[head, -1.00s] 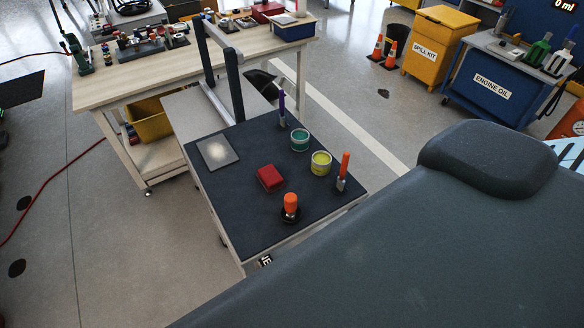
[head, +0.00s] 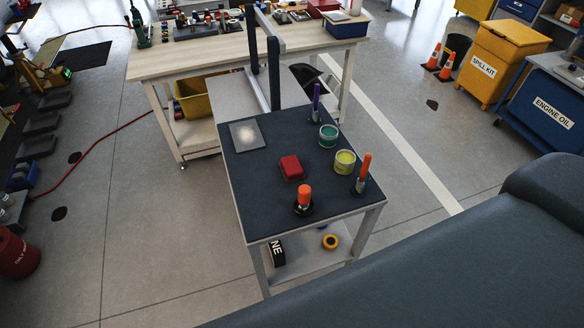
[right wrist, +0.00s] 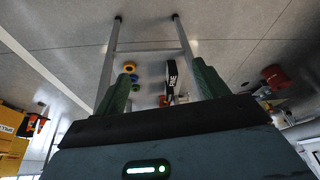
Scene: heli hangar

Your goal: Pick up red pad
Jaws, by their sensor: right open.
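The red pad (head: 292,168) lies on the dark top of a small cart (head: 255,205), near the middle. It is a small red block. In the right wrist view, the two green fingers of my right gripper (right wrist: 163,88) stand wide apart with nothing held between them. The cart's legs and lower shelf show beyond the fingers; the red pad does not show in that view. The right gripper's fingers do not show in the head view. My left gripper is in neither view.
Around the pad stand an orange-topped item (head: 304,198), a yellow tin (head: 345,161), a teal tin (head: 328,136), an orange-handled tool (head: 363,175), a purple item (head: 316,100) and a grey plate (head: 248,134). A wooden workbench (head: 200,62) stands behind.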

